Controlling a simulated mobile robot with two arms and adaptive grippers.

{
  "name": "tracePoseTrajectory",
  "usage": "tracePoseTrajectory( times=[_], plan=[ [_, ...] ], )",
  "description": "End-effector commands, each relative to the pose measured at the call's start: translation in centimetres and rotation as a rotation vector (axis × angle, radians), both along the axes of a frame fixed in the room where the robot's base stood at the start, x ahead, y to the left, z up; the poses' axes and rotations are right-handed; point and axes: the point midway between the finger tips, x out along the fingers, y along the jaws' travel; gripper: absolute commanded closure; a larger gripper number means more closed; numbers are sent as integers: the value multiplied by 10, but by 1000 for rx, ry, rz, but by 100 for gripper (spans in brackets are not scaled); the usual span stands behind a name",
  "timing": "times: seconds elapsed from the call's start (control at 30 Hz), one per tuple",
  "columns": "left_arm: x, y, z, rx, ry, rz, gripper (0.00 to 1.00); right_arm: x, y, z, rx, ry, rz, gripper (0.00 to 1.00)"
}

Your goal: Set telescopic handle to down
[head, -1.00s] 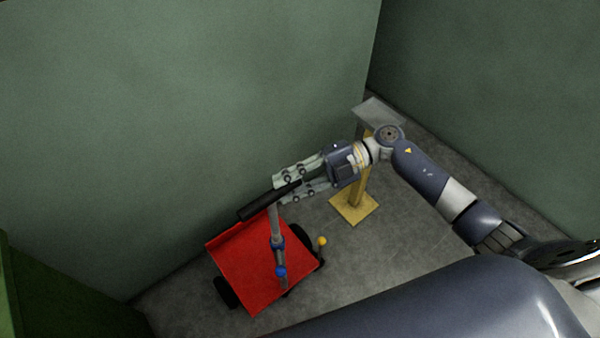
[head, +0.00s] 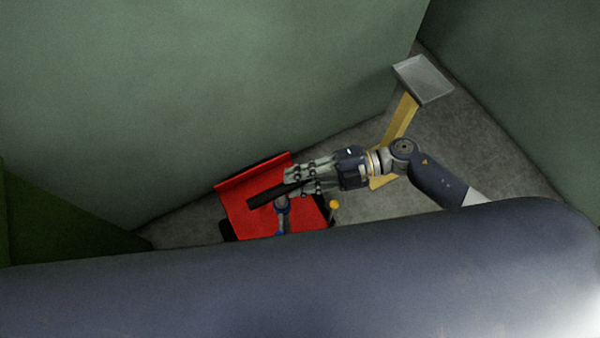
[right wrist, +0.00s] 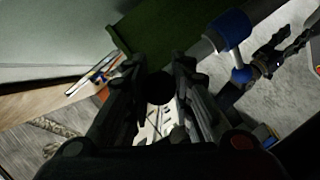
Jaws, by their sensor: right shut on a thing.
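The telescopic handle has a black grip bar (head: 266,196) on top of a pole with a blue collar (head: 282,206), above a red cart (head: 240,212). My right gripper (head: 302,181) is shut on the grip bar, coming from its right end. In the right wrist view the round dark end of the grip bar (right wrist: 160,88) sits between the fingers. A blue collar (right wrist: 232,28) on a grey pole shows there at upper right. The lower pole and the cart's near side are hidden behind my own body.
A yellow post with a grey tray top (head: 424,80) stands right of the cart, close behind my right arm. A small yellow knob (head: 334,205) is at the cart's right side. Green walls (head: 200,90) close in behind. Bare floor (head: 385,205) shows right of the cart.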

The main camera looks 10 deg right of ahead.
Motion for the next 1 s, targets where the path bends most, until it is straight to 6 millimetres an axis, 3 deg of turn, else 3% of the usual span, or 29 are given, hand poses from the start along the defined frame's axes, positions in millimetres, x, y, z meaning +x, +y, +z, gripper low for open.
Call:
tracePoseTrajectory(
  times=[0.07, 0.1, 0.17, 0.2, 0.57, 0.67, 1.0],
  plan=[
    [-4, 0, -1, 1, 7, 0, 54, -3, -2, -8, -15, 5, 3, 100],
    [-5, 0, -1, 1, 8, 0, 54, -4, -2, -8, -16, 6, 4, 74],
    [-5, -1, -1, 0, 8, 0, 54, -4, -2, -8, -16, 6, 4, 60],
    [-5, -1, -1, -1, 8, 1, 54, -4, -2, -8, -16, 6, 4, 58],
    [6, -8, 0, -11, -11, 0, 54, -2, -5, -4, -10, 5, 3, 58],
    [5, -7, 0, -9, -9, 0, 54, -2, -18, -2, -13, 5, 3, 58],
    [4, -6, 0, -8, -7, 0, 54, -1, -87, 12, -14, 7, 3, 58]
  ],
)
